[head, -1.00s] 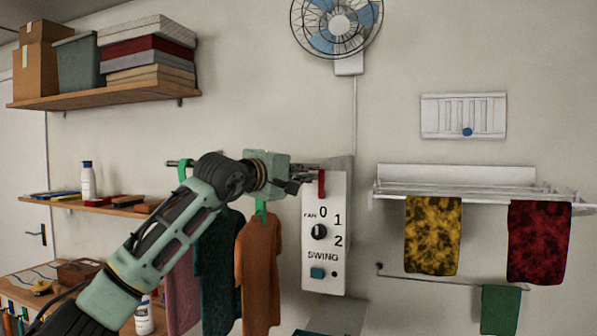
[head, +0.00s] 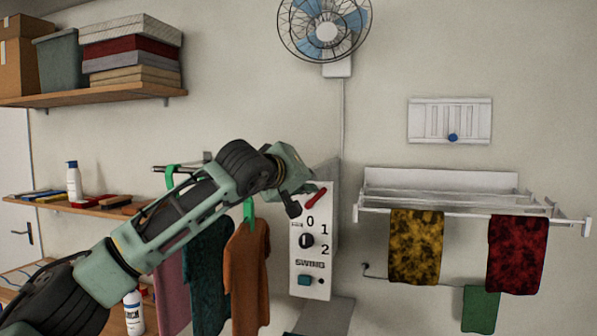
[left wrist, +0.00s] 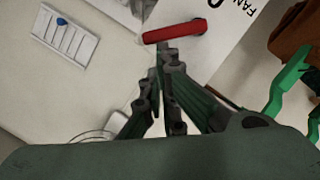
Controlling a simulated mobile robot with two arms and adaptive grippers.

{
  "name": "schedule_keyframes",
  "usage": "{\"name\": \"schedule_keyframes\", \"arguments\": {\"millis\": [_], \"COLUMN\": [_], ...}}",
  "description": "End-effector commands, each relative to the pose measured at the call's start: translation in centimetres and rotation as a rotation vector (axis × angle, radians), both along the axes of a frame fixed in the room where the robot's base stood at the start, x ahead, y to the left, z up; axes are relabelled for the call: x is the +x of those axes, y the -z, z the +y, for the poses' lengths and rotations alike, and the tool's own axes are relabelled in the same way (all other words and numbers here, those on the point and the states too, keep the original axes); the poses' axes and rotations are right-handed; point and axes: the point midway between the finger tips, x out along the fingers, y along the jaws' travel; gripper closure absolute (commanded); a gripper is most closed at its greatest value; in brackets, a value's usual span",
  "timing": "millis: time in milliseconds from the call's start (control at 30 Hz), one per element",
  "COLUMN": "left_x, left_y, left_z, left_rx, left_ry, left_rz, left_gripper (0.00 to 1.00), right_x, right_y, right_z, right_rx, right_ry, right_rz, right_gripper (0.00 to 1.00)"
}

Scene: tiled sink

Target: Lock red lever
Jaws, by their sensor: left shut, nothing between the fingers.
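The red lever (head: 316,196) is at the top of the white control panel (head: 311,280). It slants from upper right to lower left in the head view. My left gripper (head: 294,208) is shut and empty, just left of the lever's lower end. In the left wrist view the lever (left wrist: 174,32) lies just beyond the shut fingertips (left wrist: 160,48); I cannot tell whether they touch. My right gripper is in neither view.
Below the lever are a black fan knob (head: 306,241) and a teal swing button (head: 304,280). Clothes (head: 247,270) hang left of the panel. A drying rack (head: 440,180) with cloths is on the right. A wall fan (head: 326,32) is above.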

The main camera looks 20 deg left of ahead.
Motion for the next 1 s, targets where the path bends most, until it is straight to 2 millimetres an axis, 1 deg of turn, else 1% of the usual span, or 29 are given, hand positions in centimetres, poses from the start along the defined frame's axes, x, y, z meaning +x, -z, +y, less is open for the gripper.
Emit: {"name": "schedule_keyframes", "arguments": {"millis": [33, 100, 333, 433, 667, 767, 867, 1000], "left_x": [0.0, -0.1, -0.1, -0.1, -0.1, -0.2, -0.5, -1.1], "left_y": [-0.2, -0.2, 0.4, 0.8, 0.5, -0.2, -1.5, -3.9], "left_z": [-0.5, -0.9, -2.3, -2.7, -2.6, -2.6, -2.6, -2.7], "left_rx": [0.045, 0.112, 0.310, 0.315, 0.311, 0.311, 0.312, 0.313], "left_ry": [0.001, 0.000, -0.001, 0.000, 0.000, 0.000, 0.001, 0.004], "left_rz": [-0.001, -0.005, -0.012, -0.011, -0.011, -0.012, -0.013, -0.012], "left_gripper": [1.00, 1.00, 1.00, 1.00, 1.00, 1.00, 1.00, 1.00], "right_x": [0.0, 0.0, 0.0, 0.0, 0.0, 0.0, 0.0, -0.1], "right_y": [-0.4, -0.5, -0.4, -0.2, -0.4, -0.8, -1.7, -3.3], "right_z": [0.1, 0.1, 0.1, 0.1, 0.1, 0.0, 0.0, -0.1], "right_rx": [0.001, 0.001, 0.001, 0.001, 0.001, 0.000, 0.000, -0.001], "right_ry": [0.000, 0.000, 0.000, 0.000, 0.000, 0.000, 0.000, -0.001], "right_rz": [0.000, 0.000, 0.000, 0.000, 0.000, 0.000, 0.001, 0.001], "right_gripper": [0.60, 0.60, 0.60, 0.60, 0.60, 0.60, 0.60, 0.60]}}
